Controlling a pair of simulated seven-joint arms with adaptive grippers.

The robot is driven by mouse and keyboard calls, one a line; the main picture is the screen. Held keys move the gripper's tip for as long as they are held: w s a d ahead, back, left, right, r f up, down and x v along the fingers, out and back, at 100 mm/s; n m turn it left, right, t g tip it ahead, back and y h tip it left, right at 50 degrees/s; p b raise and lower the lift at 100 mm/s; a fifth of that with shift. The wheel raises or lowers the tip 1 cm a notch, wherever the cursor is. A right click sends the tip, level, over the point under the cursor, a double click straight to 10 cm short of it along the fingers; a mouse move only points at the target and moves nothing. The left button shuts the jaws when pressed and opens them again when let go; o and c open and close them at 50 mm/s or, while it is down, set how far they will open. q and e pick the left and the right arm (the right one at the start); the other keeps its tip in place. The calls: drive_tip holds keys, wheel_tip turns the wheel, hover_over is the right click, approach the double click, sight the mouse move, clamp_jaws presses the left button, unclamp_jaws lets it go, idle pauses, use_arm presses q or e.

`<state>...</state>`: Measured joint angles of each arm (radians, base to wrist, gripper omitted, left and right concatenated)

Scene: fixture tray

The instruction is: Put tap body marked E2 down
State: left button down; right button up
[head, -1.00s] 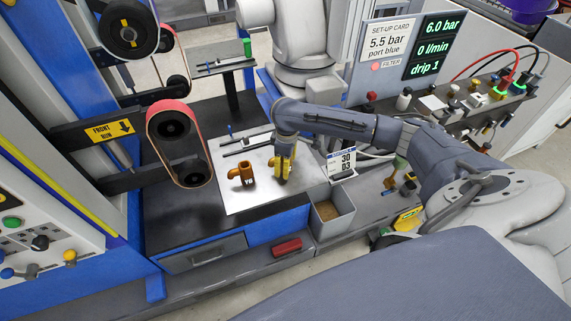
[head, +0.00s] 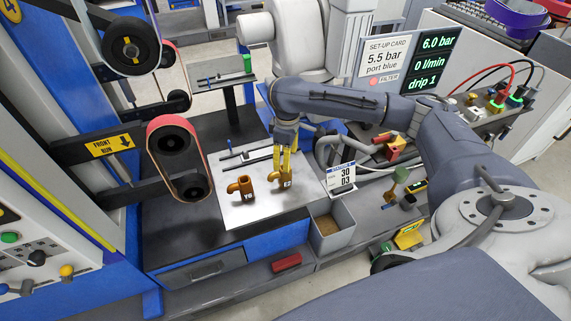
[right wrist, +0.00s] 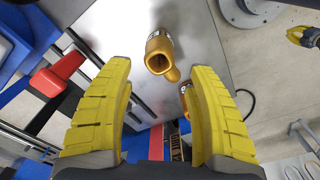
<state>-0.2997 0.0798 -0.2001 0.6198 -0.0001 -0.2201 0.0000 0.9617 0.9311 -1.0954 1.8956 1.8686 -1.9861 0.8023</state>
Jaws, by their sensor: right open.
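Two orange-brown tap bodies stand on the pale metal plate (head: 235,212) in the head view. One tap body (head: 243,187) is at the left; the other (head: 284,183) is at the right, under my right gripper (head: 287,168). Their marks are too small to read surely. My right gripper's yellow fingers are open and point down at the right tap body. In the right wrist view, the fingers (right wrist: 163,110) stand apart with nothing gripped. One tap body (right wrist: 160,58) shows beyond the gap, and part of another (right wrist: 184,90) shows beside the right finger.
A red-rimmed belt unit (head: 180,160) stands left of the plate. A grey bin (head: 335,235) and a number card (head: 341,178) are to the right. A dark clamp bar (head: 245,160) lies at the plate's back. The plate's front is clear.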

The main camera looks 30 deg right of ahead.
drive_tip(key=shift+r, duration=0.55)
drive_tip(key=shift+a, duration=0.1)
idle(1.0)
